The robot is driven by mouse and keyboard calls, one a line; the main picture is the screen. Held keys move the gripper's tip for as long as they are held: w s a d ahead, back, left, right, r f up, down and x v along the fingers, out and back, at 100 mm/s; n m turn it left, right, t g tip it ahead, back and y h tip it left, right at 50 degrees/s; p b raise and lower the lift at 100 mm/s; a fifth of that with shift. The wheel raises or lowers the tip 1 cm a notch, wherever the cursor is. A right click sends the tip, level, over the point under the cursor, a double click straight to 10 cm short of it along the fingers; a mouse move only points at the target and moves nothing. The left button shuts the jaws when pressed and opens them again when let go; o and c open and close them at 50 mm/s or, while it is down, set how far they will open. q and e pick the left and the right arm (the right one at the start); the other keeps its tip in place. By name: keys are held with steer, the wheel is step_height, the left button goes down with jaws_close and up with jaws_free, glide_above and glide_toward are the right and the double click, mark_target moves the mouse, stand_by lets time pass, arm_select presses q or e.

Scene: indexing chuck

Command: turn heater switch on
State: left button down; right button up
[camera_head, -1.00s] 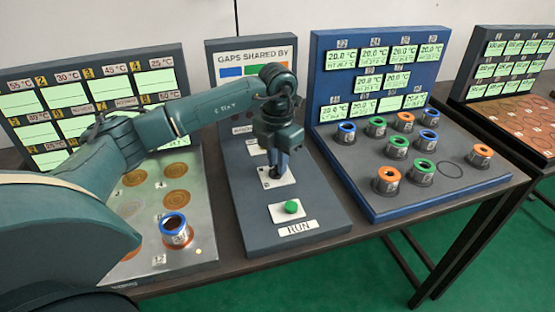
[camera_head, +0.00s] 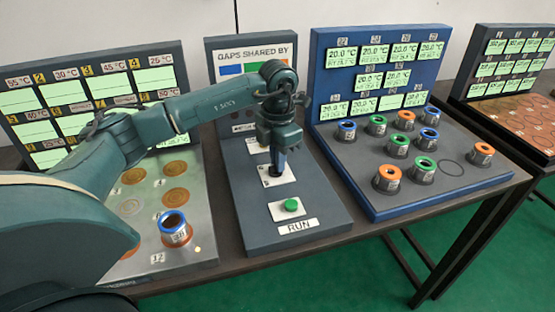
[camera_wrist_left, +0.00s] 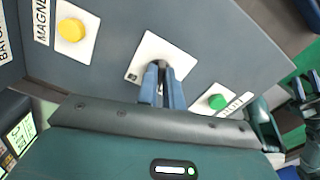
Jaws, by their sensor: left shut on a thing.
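The heater switch's white plate (camera_head: 277,176) lies on the grey middle panel, above the green RUN button (camera_head: 291,205). It also shows in the left wrist view (camera_wrist_left: 150,47). My left gripper (camera_head: 273,172) points down at this plate; in the left wrist view its blue fingers (camera_wrist_left: 161,84) are close together over the plate's middle. It is shut on the switch's small lever, which the fingers hide almost wholly. Which way the lever leans cannot be told.
A yellow button (camera_wrist_left: 71,29) sits on the same panel. A blue rack (camera_head: 330,170) with several ringed cups stands to the right. A metal plate board (camera_head: 200,235) with one blue-ringed cup (camera_head: 175,228) is at the left, under my arm.

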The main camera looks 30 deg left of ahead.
arm_select(q)
steer(key=m+b, duration=0.1)
steer(key=m, duration=0.4)
steer(key=shift+d, duration=0.1)
steer(key=m+b, duration=0.1)
steer(key=m, duration=0.2)
steer(key=shift+s+m, duration=0.15)
steer(key=shift+m, duration=0.45)
arm_select(e)
steer(key=shift+w+a+f+m, duration=0.1)
steer(key=shift+f+m, duration=0.2)
steer(key=shift+f, duration=0.4)
arm_select(q)
steer(key=c, duration=1.5)
jaws_free()
steer(key=shift+c, duration=0.2)
step_height(320, 180, up, 13)
steer(key=shift+r, duration=0.15)
steer(key=shift+s, duration=0.1)
